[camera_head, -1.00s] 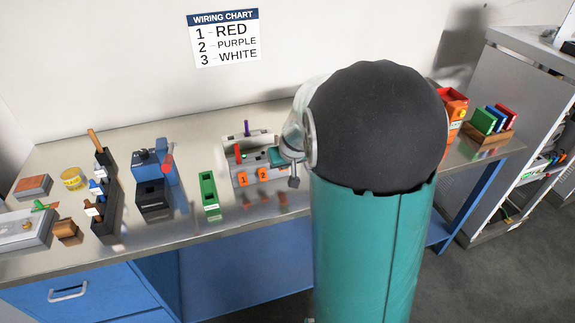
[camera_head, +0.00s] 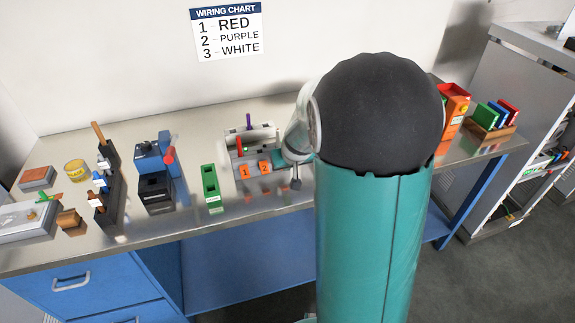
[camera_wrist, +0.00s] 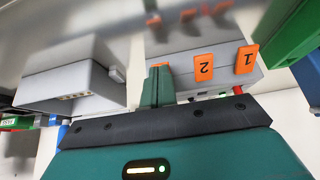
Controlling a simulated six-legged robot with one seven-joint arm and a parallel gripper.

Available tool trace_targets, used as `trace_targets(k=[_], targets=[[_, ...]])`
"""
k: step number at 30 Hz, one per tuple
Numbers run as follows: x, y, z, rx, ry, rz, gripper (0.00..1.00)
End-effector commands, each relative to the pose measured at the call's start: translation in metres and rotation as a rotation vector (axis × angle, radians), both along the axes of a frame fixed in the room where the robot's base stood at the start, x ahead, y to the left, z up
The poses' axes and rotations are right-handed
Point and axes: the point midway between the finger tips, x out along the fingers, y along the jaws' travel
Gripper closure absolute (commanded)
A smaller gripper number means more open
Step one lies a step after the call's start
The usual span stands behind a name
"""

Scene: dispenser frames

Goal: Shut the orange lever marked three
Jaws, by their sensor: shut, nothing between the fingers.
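A grey box (camera_head: 233,157) on the bench carries orange levers on its front. Lever one (camera_head: 244,172) and lever two (camera_head: 265,167) show their numbers, also in the wrist view as one (camera_wrist: 246,59) and two (camera_wrist: 204,67). My gripper (camera_head: 277,161) is at the box's right end, just right of lever two. In the wrist view my gripper's teal fingers (camera_wrist: 158,80) are together and empty. A sliver of orange (camera_wrist: 159,65) shows at their tips, probably lever three, its number hidden. I cannot tell whether the fingers touch it.
A red stick (camera_head: 239,145) and a purple stick (camera_head: 249,121) rise from the box. A green block (camera_head: 210,187) stands left of it. The wrist view shows another grey box (camera_wrist: 65,85) left of my fingers. A wiring chart (camera_head: 226,30) hangs on the wall.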

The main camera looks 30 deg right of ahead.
Motion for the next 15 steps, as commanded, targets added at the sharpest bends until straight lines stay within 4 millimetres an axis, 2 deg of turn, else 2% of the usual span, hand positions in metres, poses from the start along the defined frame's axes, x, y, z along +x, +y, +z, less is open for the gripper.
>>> trace_targets(k=[15], targets=[[0.0111,-0.0029,0.0074,0.000,0.000,0.000,1.00]])
